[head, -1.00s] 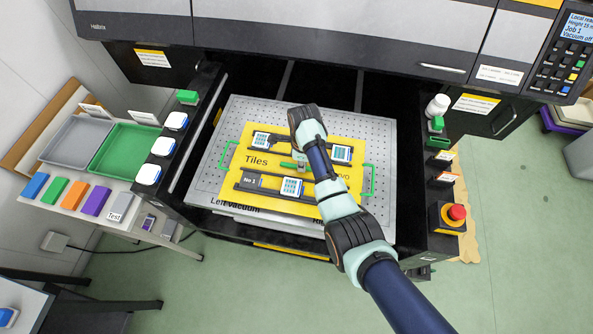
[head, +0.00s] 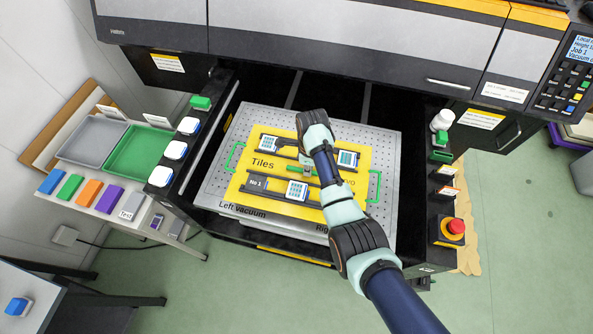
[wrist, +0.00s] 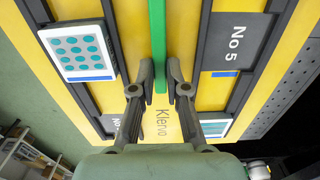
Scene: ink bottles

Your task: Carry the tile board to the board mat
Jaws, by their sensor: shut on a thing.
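The yellow tile board (head: 262,178), marked "Tiles", is over the perforated grey vacuum plate (head: 222,183) in the machine's open bay. It carries dark rails with white-and-blue tiles (head: 297,190) and has green side handles (head: 374,187). My gripper (head: 305,163) is over the middle of the board. In the wrist view my gripper (wrist: 161,82) is shut on the green central grip (wrist: 158,45) of the board. My arm hides part of the board's right side. I cannot tell whether the board touches the plate. I cannot identify a board mat.
At left, a shelf holds a grey tray (head: 66,150), a green tray (head: 112,165) and several coloured blocks (head: 70,187). The bay's black side walls flank the plate; a red emergency button (head: 456,227) stands at right. Green floor (head: 510,215) is open at right.

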